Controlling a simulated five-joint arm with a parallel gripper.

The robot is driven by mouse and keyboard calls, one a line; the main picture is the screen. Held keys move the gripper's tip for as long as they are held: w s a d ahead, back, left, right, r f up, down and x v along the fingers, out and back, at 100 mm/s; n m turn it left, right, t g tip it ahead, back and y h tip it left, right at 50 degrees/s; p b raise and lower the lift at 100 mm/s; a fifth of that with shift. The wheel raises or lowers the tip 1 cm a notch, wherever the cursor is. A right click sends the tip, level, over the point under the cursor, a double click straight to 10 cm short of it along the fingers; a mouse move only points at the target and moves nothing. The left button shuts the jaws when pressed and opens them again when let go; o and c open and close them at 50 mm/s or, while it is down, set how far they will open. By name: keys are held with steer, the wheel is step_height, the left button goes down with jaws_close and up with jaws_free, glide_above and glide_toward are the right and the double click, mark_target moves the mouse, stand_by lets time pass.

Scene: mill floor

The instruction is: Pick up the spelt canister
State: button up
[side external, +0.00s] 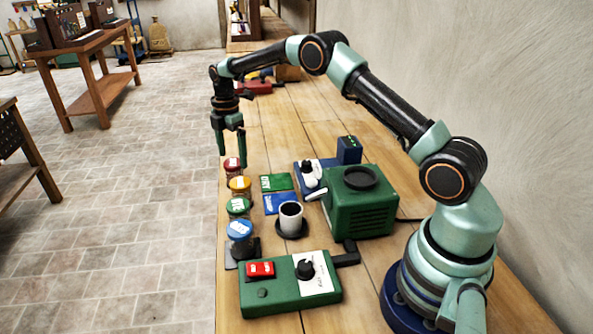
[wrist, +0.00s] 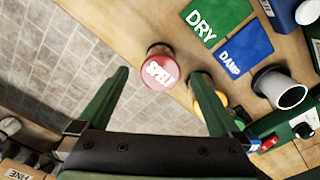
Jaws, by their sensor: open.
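In the side view the red-lidded canister (side external: 232,167) stands upright at the far end of a row along the table's left edge. My gripper (side external: 231,165) is above the far end of that row, pointing down. In the wrist view my gripper (wrist: 160,78) is open, with its two green fingers spread wide and nothing between them. The red lid lies ahead, between the finger directions, apart from both fingers.
A yellow-lidded canister (side external: 239,184), a green-lidded one (side external: 238,206) and a blue-lidded one (side external: 240,230) follow in the row. Green "DRY" (wrist: 216,18) and blue "DAMP" (wrist: 245,49) cards, a white cup (side external: 290,216), a green machine (side external: 360,205) and a green control box (side external: 290,285) stand right.

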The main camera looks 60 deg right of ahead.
mark_target(233, 162)
steer(key=shift+f, duration=2.4)
jaws_close()
steer(key=shift+r, duration=0.1)
